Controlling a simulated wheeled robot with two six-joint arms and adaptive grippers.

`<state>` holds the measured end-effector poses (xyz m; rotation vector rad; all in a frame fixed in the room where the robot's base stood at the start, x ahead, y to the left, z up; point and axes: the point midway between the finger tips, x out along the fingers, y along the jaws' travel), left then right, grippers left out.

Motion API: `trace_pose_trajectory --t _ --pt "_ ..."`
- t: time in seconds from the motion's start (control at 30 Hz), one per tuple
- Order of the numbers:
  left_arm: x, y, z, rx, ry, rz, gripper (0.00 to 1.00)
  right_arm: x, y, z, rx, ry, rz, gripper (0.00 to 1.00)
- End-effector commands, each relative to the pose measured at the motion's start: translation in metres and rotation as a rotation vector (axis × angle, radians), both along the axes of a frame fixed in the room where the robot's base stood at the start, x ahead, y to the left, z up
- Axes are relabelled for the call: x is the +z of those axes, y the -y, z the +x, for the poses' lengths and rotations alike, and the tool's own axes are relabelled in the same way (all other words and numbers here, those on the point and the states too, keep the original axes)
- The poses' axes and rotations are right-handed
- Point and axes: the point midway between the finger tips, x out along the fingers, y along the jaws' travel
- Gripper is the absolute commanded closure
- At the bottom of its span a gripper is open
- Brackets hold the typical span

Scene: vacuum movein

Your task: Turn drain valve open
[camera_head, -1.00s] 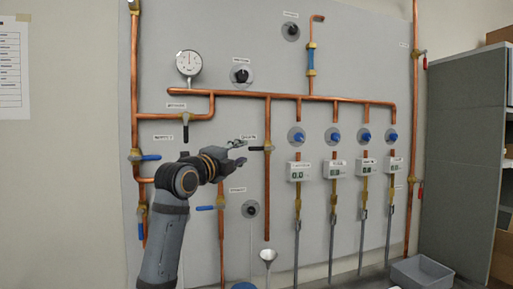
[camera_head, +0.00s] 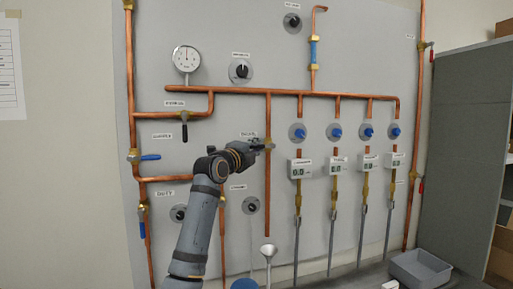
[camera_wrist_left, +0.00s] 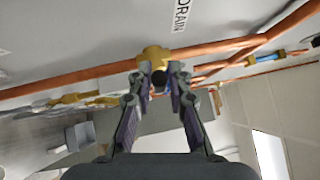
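The drain valve is a brass fitting on a vertical copper pipe at the middle of the panel in the head view (camera_head: 269,147). In the left wrist view its brass body (camera_wrist_left: 152,57) sits beside the "DRAIN" label. Its dark handle (camera_wrist_left: 159,80) points toward the wrist camera, between the fingers. My left gripper (camera_head: 260,146) is at the valve from the left and hides the handle in the head view. In the left wrist view my left gripper (camera_wrist_left: 159,76) has its fingers apart, one on each side of the handle; contact cannot be told. My right gripper is out of view.
Left of the arm is a blue-handled valve (camera_head: 149,157), and a black-handled valve (camera_head: 184,130) hangs above. A grey bin (camera_head: 420,268) sits lower right.

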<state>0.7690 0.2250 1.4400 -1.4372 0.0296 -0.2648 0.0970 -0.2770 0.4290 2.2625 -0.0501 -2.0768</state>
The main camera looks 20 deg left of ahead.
Motion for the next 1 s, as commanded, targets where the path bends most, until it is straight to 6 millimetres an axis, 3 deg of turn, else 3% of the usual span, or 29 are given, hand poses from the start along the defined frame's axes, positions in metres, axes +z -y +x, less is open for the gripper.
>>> trace_pose_trajectory --t 0.1,0.57,1.0 --pt "0.000 0.000 0.000 0.000 0.000 0.000 1.00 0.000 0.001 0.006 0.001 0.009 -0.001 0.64" --pt "-0.001 0.000 0.000 0.001 0.004 -0.006 1.00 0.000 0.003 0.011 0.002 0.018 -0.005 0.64" --pt "-0.019 0.002 0.001 -0.001 0.131 -0.196 1.00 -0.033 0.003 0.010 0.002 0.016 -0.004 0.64"
